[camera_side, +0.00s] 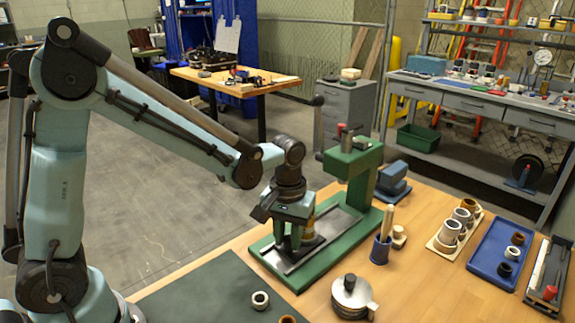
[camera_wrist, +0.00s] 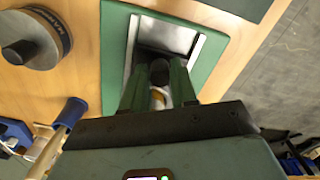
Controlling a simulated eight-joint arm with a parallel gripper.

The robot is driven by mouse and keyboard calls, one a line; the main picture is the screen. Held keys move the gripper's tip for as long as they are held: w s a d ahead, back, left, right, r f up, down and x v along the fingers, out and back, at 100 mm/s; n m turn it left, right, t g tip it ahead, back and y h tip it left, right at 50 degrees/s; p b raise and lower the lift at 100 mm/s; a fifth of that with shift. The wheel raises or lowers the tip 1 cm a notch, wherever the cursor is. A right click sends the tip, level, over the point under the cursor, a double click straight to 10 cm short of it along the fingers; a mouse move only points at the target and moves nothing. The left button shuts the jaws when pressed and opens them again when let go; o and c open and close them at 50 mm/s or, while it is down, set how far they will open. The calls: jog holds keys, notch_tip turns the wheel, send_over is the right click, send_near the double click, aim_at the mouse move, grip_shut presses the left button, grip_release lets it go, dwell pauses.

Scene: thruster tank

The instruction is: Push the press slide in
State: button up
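The green press (camera_side: 350,160) stands on the wooden bench, with a raised head and a long base. A metal slide channel (camera_side: 335,225) runs along its base. A dark plate of the slide (camera_side: 313,246) lies in the channel's near part, and also shows in the wrist view (camera_wrist: 165,36). My gripper (camera_side: 293,243) is low over this near end, pointing down. In the wrist view my gripper's fingers (camera_wrist: 160,75) are apart, with a dark rounded knob (camera_wrist: 160,70) between them. I cannot tell whether they grip it. A brass-coloured part (camera_side: 309,222) is partly hidden behind my gripper.
A round metal gauge or pot (camera_side: 350,293) is at the front. A blue tray (camera_side: 490,255) and a rack of cylinders (camera_side: 455,235) are to the right. A dark green mat (camera_side: 210,295) lies at front left.

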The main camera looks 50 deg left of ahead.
grip_shut()
jog(key=shift+w, duration=2.1)
jog(key=shift+o, duration=2.2)
grip_release()
jog(key=shift+r, duration=0.1)
notch_tip(320, 180, up, 12)
